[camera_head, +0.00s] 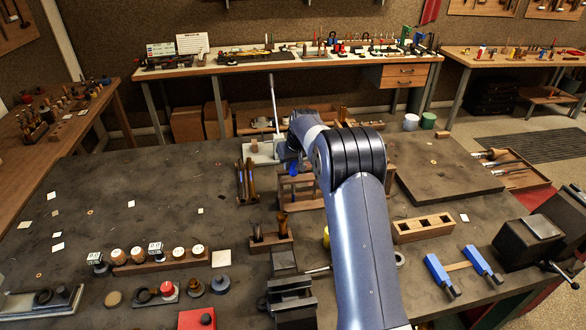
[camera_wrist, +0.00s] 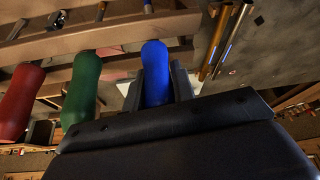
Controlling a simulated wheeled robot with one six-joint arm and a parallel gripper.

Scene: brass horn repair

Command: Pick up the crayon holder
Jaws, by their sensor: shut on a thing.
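A blue, round-ended handle (camera_wrist: 155,72) stands between the two fingers of my gripper (camera_wrist: 157,90) in the wrist view, with the fingers closed on its sides. I cannot tell for sure that this is the crayon holder. A bit of the blue handle (camera_head: 293,169) also shows under my gripper (camera_head: 290,160) in the head view. My arm hides much of that spot. A green handle (camera_wrist: 82,85) and a red handle (camera_wrist: 18,100) stand to its left in the wrist view, by a wooden rack (camera_wrist: 115,32).
The wooden rack (camera_head: 300,200) stands on the dark workbench beside my arm. Brass-coloured rods (camera_head: 247,182) stand just left of it. A wooden block with square pockets (camera_head: 424,228) lies to the right. The bench's left part is mostly clear apart from small cards.

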